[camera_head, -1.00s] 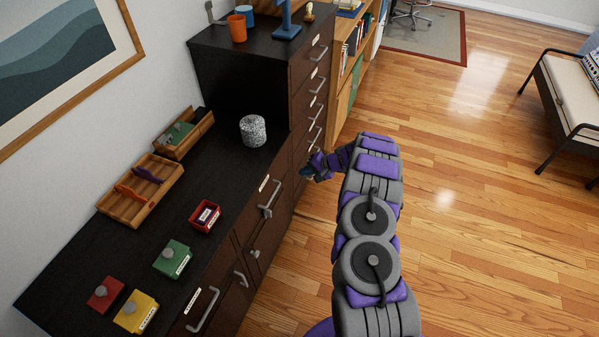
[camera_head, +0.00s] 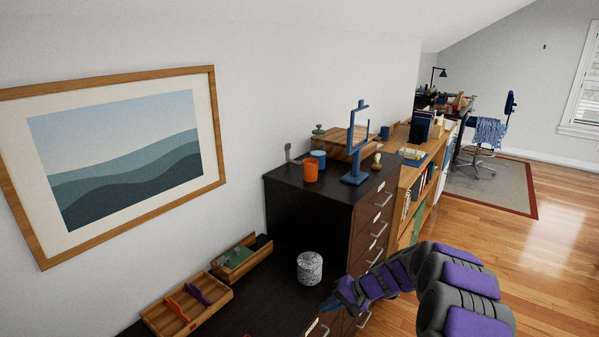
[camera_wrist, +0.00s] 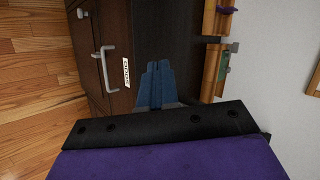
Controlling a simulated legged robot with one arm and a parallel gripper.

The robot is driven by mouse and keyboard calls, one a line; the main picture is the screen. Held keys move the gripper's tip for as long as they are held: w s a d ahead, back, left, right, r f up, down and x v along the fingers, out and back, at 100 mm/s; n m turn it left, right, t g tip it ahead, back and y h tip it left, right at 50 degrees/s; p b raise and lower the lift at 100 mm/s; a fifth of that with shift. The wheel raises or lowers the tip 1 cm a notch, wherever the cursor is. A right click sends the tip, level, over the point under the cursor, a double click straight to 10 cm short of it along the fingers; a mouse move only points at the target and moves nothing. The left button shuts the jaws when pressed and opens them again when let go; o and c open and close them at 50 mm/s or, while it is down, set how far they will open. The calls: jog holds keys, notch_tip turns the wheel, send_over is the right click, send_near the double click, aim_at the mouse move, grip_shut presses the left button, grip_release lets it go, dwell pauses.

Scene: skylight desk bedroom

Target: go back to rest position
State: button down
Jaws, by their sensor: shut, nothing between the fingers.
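My gripper (camera_head: 330,304) shows in the head view at the lower middle, just right of the speckled grey canister (camera_head: 310,268). It is by the front edge of the low dark cabinet top (camera_head: 268,298). In the wrist view my gripper's blue fingers (camera_wrist: 155,84) are together with nothing between them. They point toward the dark cabinet front and top (camera_wrist: 170,35). My arm reaches in from the lower right of the head view.
Wooden trays (camera_head: 187,306) stand left of the canister. The taller drawer unit (camera_head: 325,192) carries an orange cup (camera_head: 310,170) and a blue stand (camera_head: 355,150). A bookcase (camera_head: 425,178) is beyond. The wooden floor (camera_head: 500,245) at right is clear.

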jog(key=s+a+r+n+g+h, duration=0.2)
jog(key=s+r, duration=0.5)
jog(key=s, duration=0.3)
jog(key=s+a+r+n+g+h, duration=0.1)
jog(key=s+a+r, duration=0.1)
jog(key=s+r, duration=0.65)
jog(key=s+d+h, duration=0.2)
jog(key=s+d, duration=0.1)
jog(key=s, duration=0.6)
jog(key=s+d+h, duration=0.2)
jog(key=s+d, duration=0.1)
jog(key=s, duration=0.6)
jog(key=s+d+h, duration=0.2)
jog(key=s+d, duration=0.2)
jog(key=s, duration=0.5)
jog(key=shift+s+n+g, duration=0.15)
jog(key=shift+n+g, duration=0.15)
jog(key=shift+g, duration=0.1)
jog(key=shift+a, duration=0.2)
